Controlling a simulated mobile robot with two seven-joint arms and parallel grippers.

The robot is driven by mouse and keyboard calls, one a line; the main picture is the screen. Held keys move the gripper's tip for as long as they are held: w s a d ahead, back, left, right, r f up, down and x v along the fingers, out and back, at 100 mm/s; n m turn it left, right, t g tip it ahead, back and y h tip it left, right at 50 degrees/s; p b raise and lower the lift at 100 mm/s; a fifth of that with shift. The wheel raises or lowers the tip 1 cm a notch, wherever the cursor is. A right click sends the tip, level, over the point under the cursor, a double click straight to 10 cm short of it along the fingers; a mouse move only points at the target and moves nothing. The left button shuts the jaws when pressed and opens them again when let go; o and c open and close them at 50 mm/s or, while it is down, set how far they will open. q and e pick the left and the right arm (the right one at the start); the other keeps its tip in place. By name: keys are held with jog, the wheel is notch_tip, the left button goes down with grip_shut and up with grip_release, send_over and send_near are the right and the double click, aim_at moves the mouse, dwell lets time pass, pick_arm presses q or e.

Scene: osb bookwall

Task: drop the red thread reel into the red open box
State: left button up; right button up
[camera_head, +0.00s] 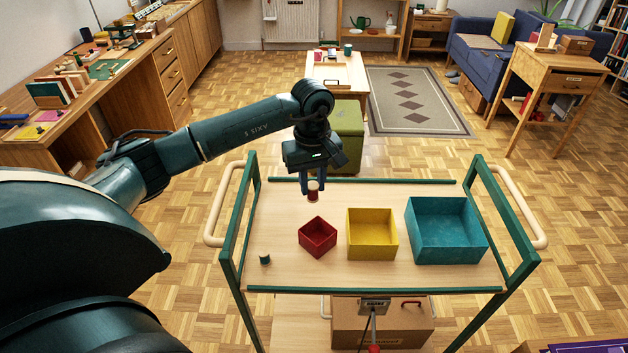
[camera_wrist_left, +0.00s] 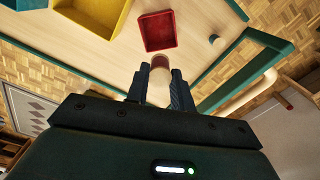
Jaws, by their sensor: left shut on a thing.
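My left gripper (camera_head: 312,184) is shut on the red thread reel (camera_head: 313,192), which has a pale wooden end. The reel hangs above the far part of the trolley top, behind the red open box (camera_head: 318,237) in the head view. In the left wrist view the reel (camera_wrist_left: 159,82) sits between the two fingers of the left gripper (camera_wrist_left: 160,86). There the red box (camera_wrist_left: 157,31) lies just beyond the reel, and it looks empty. My right gripper is not in view.
A yellow open box (camera_head: 372,234) and a larger teal open box (camera_head: 447,230) stand to the right of the red one. A small green reel (camera_head: 265,259) stands at the near left. Green rails and end frames edge the trolley (camera_head: 290,276).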

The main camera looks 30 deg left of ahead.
aim_at(313, 199)
pick_arm(q)
jog(key=shift+f, duration=0.55)
notch_tip(313, 199, down, 4)
jog(key=shift+r+b, duration=0.1)
jog(key=shift+b, duration=1.15)
jog(key=shift+f, duration=0.4)
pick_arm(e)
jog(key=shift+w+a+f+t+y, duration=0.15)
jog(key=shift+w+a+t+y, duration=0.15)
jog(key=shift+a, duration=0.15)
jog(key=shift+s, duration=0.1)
pick_arm(q)
jog(key=o, duration=1)
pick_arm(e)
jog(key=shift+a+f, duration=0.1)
pick_arm(q)
jog(key=shift+o, duration=0.2)
jog(key=shift+r, duration=0.2)
